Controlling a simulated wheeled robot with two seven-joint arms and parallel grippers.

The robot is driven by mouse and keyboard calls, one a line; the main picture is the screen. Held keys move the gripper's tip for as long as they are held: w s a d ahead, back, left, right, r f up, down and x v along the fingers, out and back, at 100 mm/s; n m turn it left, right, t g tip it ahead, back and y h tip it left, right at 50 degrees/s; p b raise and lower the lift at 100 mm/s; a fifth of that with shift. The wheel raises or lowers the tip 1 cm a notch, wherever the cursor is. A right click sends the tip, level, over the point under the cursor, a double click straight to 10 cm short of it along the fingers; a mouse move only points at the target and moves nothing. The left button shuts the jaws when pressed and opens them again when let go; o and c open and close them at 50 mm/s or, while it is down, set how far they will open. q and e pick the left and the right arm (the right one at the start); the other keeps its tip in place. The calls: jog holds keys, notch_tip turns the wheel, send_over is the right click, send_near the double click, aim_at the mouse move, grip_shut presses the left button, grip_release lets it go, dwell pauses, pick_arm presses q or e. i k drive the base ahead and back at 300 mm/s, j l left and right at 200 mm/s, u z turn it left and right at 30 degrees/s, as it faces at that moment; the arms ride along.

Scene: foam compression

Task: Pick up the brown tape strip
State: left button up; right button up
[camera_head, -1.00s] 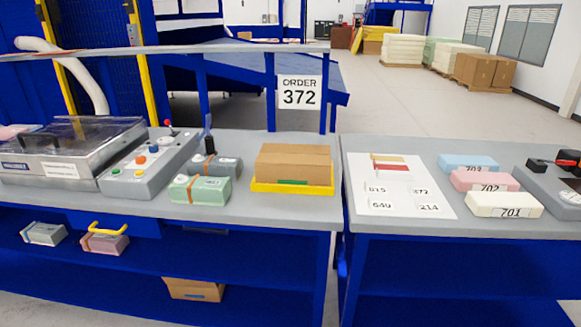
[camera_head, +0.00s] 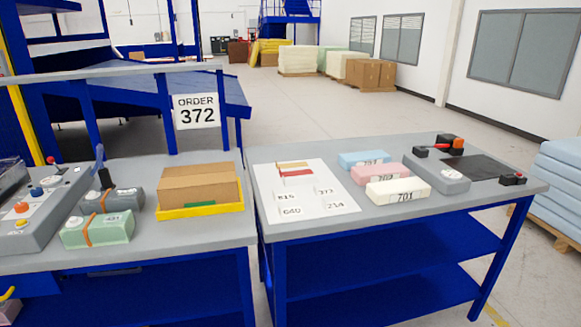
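A white sheet (camera_head: 330,178) lies on the right-hand grey table. Near its top left are short coloured strips. The upper one is a tan-brown strip (camera_head: 292,164), which looks like the brown tape strip. A red strip (camera_head: 297,173) lies just below it, and a pale band shows close by, too small to tell apart clearly. Small printed labels are on the lower part of the sheet. Neither of my grippers is in view.
Blue, pink and white (camera_head: 398,190) foam blocks lie right of the sheet, beside a grey device (camera_head: 440,176). On the left table are a cardboard box (camera_head: 199,185) in a yellow tray and strapped foam blocks (camera_head: 97,229). A gap separates the tables.

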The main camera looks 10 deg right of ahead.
aim_at(304, 163)
jog(key=l+u, duration=0.1)
jog(key=u, duration=0.7)
jog(key=k+l+u, duration=0.1)
jog(key=l+u, duration=0.2)
jog(key=k+l+u, duration=0.1)
jog(key=l+u, duration=0.2)
jog(key=l, duration=0.15)
jog(key=k+l+u, duration=0.15)
jog(key=l+u, duration=0.15)
jog(key=k+l+u, duration=0.3)
jog(key=i+l, duration=0.05)
jog(key=i, duration=0.05)
